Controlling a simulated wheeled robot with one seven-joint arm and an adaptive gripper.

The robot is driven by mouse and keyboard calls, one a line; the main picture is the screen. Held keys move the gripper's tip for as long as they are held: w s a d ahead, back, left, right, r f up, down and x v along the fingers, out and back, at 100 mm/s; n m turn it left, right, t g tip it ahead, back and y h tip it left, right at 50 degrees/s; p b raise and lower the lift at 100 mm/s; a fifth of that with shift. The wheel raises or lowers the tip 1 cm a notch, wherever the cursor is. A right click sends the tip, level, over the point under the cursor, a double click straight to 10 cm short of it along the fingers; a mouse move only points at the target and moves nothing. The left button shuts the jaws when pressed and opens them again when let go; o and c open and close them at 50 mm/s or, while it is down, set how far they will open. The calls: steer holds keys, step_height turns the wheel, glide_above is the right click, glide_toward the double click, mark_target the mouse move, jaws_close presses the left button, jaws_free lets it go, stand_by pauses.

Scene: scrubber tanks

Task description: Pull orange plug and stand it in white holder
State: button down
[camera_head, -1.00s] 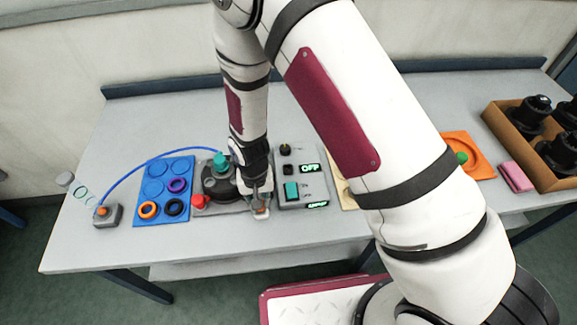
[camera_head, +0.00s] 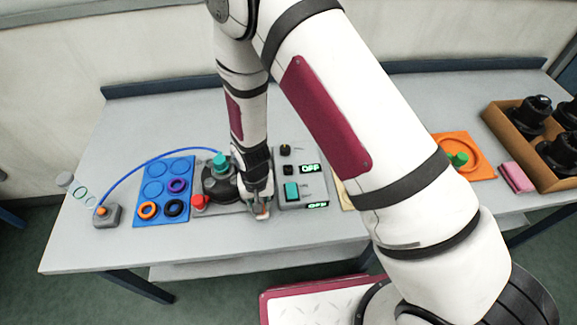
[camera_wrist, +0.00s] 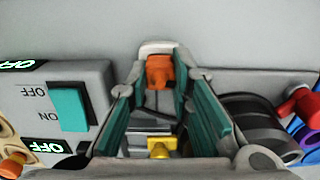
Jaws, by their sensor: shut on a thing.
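The orange plug (camera_wrist: 160,71) is between the tips of my gripper (camera_wrist: 160,80), whose teal-padded fingers are shut on it. The white holder (camera_wrist: 157,47) is right at the plug in the wrist view, its rounded top showing just beyond it. I cannot tell whether the plug is seated in it or just above or in front of it. In the head view my gripper (camera_head: 260,206) points down near the table's front edge, beside the black tank (camera_head: 218,182), and hides most of the plug and holder.
A grey switch box (camera_head: 300,186) with a teal rocker stands close on the right. A red knob (camera_head: 199,202) is left of the gripper. A yellow part (camera_wrist: 162,148) shows between the fingers. A blue tray (camera_head: 152,178) with rings lies left. The table front is clear.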

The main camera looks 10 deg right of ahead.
steer(key=shift+f, duration=0.2)
steer(key=c, duration=0.9)
jaws_free()
steer(key=shift+r+p, duration=0.5)
steer(key=shift+r, duration=3.8)
